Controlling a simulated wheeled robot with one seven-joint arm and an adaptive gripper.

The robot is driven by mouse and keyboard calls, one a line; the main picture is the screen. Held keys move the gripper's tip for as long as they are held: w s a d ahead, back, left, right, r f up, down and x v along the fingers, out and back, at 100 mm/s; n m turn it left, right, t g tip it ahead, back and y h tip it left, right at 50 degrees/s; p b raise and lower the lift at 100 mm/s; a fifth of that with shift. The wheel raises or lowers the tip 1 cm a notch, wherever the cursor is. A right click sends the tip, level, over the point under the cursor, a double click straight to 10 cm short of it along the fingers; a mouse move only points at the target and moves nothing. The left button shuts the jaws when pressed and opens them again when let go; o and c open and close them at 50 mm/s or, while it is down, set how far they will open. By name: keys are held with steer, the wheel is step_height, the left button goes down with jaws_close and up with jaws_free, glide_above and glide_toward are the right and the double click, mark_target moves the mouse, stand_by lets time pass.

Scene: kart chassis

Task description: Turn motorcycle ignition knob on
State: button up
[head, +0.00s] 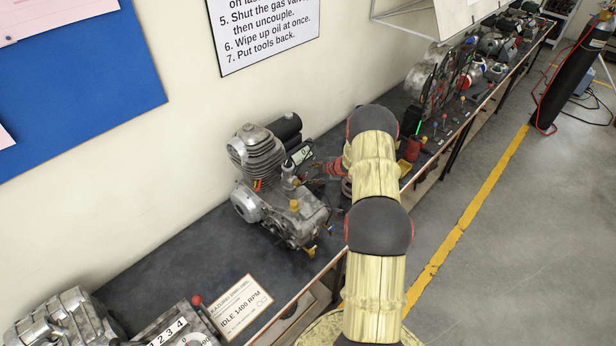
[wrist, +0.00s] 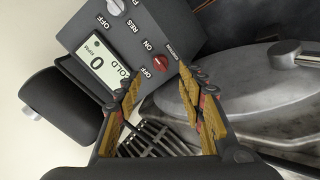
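The ignition knob is a small red knob (wrist: 161,66) on a dark grey control box (wrist: 180,30), between ON and OFF labels in the wrist view. Its exact setting is too small to tell. The box carries a display (wrist: 100,66) reading COLD and 0 RPM, and a pale knob (wrist: 115,6) near OFF and RES. My gripper (wrist: 160,79) is open and empty, its two yellow-padded fingers apart, with the red knob in line with the gap at their tips. Contact cannot be told. In the head view the box (head: 300,156) sits at the motorcycle engine (head: 275,190).
The dark workbench (head: 170,255) runs along the wall. An IDLE 1400 RPM plate (head: 241,309) and another engine (head: 65,325) are at lower left. Several parts crowd the bench beyond my arm. A black cylinder (wrist: 60,105) and metal engine cover (wrist: 255,90) flank my fingers.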

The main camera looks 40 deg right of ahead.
steer(key=v, duration=0.4)
steer(key=shift+r, duration=0.1)
stand_by(0.5)
